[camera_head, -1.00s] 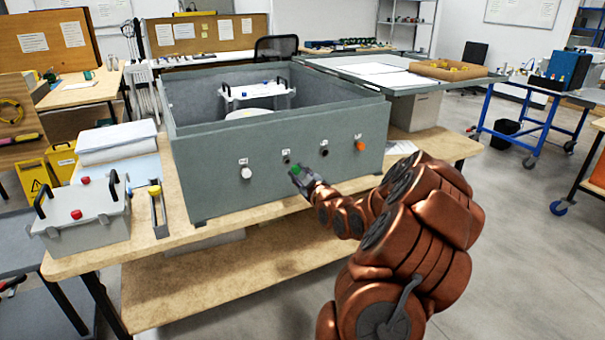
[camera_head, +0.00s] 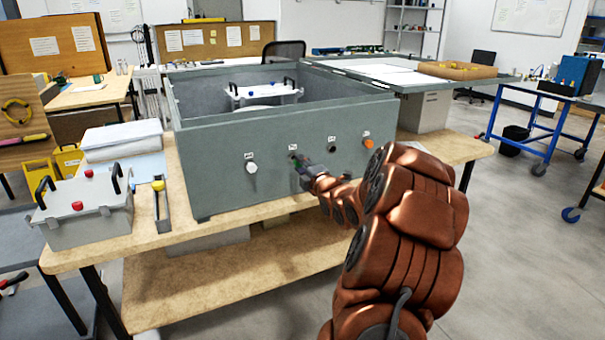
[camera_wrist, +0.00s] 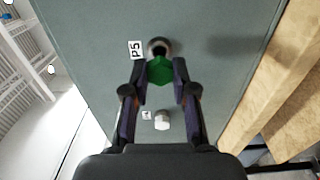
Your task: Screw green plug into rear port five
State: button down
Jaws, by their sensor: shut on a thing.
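The green plug (camera_wrist: 160,70) is between the fingertips of my gripper (camera_wrist: 159,77) in the wrist view. My gripper is shut on it. The plug's far end is at the mouth of a round metal-rimmed port (camera_wrist: 159,44) beside a label reading P5 (camera_wrist: 135,49). I cannot tell how deep the plug sits or whether its thread has caught. In the head view, my gripper (camera_head: 304,172) is at the near wall of the grey analyser housing (camera_head: 215,165), and only a trace of green shows there.
A white plug (camera_head: 252,168) sits left of my gripper and also shows in the wrist view (camera_wrist: 162,121). To the right are a dark open port (camera_head: 332,148) and an orange plug (camera_head: 368,143). A grey lidded box (camera_head: 85,220) stands on the wooden bench (camera_head: 180,240).

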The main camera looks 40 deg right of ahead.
jog(key=shift+f+n+b, duration=0.1)
jog(key=shift+n+b, duration=0.6)
jog(key=shift+b, duration=0.3)
jog(key=n+b, duration=0.4)
jog(key=b, duration=0.4)
jog(key=shift+w+d+b, duration=0.1)
jog(key=shift+w+b, duration=0.05)
jog(key=shift+b, duration=0.2)
jog(key=n+b, duration=0.2)
jog(key=b, duration=0.2)
jog(key=shift+w+f+n, duration=0.1)
jog(key=shift+n, duration=0.3)
jog(key=n+b, duration=0.3)
jog(key=b, duration=0.1)
jog(key=shift+w+d+r, duration=0.1)
jog(key=shift+r, duration=0.1)
jog(key=shift+w+r+n+b, duration=0.1)
jog(key=shift+r+n+b, duration=0.05)
jog(key=shift+n+b, duration=0.35)
jog(key=shift+w+d, duration=0.25)
jog(key=shift+w, duration=0.35)
dwell(1.4)
